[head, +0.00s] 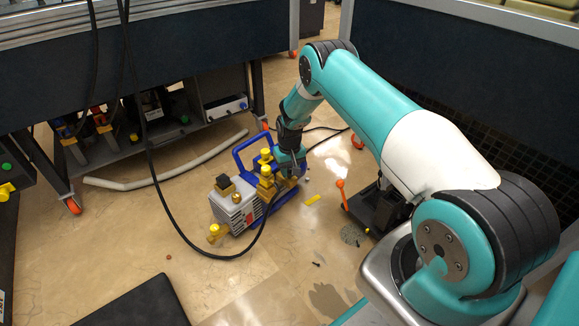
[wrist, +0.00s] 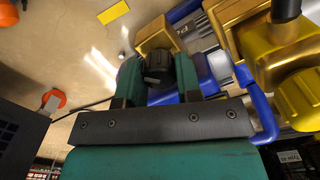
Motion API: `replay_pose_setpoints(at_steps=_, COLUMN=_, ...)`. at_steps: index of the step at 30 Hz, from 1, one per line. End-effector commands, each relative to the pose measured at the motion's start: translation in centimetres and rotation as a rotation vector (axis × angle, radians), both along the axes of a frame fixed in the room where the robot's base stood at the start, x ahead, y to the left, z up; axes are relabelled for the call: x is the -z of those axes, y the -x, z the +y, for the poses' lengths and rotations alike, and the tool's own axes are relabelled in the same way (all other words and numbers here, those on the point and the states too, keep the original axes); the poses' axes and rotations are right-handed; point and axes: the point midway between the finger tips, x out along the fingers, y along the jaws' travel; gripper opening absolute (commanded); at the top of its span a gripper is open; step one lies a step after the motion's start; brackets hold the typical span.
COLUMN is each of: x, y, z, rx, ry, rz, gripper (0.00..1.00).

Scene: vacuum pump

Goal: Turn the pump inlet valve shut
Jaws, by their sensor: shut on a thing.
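The vacuum pump (head: 233,206), with a grey finned body, blue handle and brass fittings, stands on the floor in the head view. My gripper (head: 289,172) is at its right upper side, beside the brass fittings (head: 266,178). In the wrist view my gripper (wrist: 158,72) has its two teal fingers closed on the sides of a black knob (wrist: 157,66), which looks like the inlet valve's handle. The knob sits in front of a brass block (wrist: 158,38). In the head view the knob is hidden by my gripper.
A black hose (head: 160,190) hangs from above and loops in front of the pump to it. More brass fittings (wrist: 275,45) stand close right of my fingers. Open floor lies in front.

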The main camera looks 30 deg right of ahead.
Motion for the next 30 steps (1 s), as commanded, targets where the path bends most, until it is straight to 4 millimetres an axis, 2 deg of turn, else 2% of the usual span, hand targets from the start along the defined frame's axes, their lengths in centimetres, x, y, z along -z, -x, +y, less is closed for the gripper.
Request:
replay_pose_setpoints(at_steps=18, x=-0.06, y=0.1, z=0.05, rx=0.528, ry=-0.001, rz=0.004, gripper=0.08)
replay_pose_setpoints(at_steps=30, x=0.02, y=0.14, z=0.07, rx=0.679, ry=-0.001, rz=0.005, gripper=0.08)
